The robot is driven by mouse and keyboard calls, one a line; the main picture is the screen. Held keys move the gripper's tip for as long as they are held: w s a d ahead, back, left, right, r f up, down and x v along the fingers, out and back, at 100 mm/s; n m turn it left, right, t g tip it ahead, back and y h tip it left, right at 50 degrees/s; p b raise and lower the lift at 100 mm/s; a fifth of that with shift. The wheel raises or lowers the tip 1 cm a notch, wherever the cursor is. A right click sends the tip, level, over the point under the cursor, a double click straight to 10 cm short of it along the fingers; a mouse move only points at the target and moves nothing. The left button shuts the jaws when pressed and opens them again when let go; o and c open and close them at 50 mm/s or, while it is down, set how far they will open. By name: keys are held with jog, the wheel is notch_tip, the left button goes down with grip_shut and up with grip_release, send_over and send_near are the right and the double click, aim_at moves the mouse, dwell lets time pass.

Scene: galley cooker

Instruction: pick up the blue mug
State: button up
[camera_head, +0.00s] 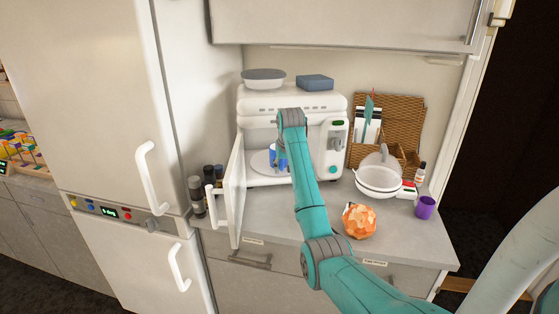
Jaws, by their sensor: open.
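The blue mug (273,153) is inside the open white microwave (266,104), on its round pale turntable (262,167). Part of the mug is hidden behind my teal arm. My arm reaches from the lower right up to the microwave's opening. My gripper is hidden at the far end of the arm, so its fingers and its distance from the mug do not show.
The microwave door (236,190) stands open at the left. Dark bottles (196,194) are beside it. An orange faceted object (359,221), a white colander (378,183) and a purple cup (426,208) are on the counter at the right. Cabinets hang above.

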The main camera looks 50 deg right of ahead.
aim_at(283, 163)
jog(key=w+d, duration=0.2)
jog(key=shift+w+d, duration=0.3)
jog(key=shift+w, duration=0.05)
jog(key=shift+x, duration=1.15)
jog(key=shift+w+d+f, duration=0.1)
jog(key=shift+f, duration=0.25)
grip_shut()
